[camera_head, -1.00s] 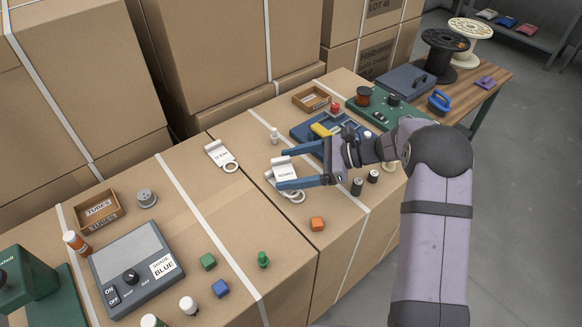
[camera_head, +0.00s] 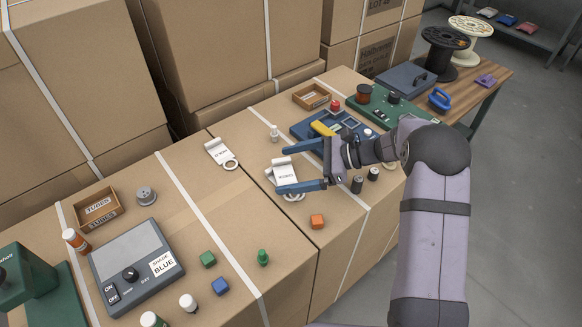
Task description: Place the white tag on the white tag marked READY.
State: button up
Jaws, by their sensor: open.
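One white tag (camera_head: 217,151) with dark print and a ring lies flat on the left carton, near its right edge. Another white tag (camera_head: 284,173) lies on the carton to the right, between the fingers of my gripper (camera_head: 281,169). White ring parts show below it, and it seems to lie over another white tag that is mostly hidden. The print on the tags is too small to read surely. My gripper is open, with one finger beyond the tag and one on its near side; the near finger hides part of the rings.
Dark cylinders (camera_head: 357,184) stand below my wrist, and an orange cube (camera_head: 317,222) sits nearer. Carton between the two tag spots is clear.

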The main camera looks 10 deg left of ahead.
jog(key=shift+r, duration=0.1)
jog(key=shift+d+r, duration=0.15)
jog(key=shift+r, duration=0.3)
jog(key=v, duration=1.1)
jog(key=shift+d+b, duration=0.35)
jog(key=shift+b, duration=0.1)
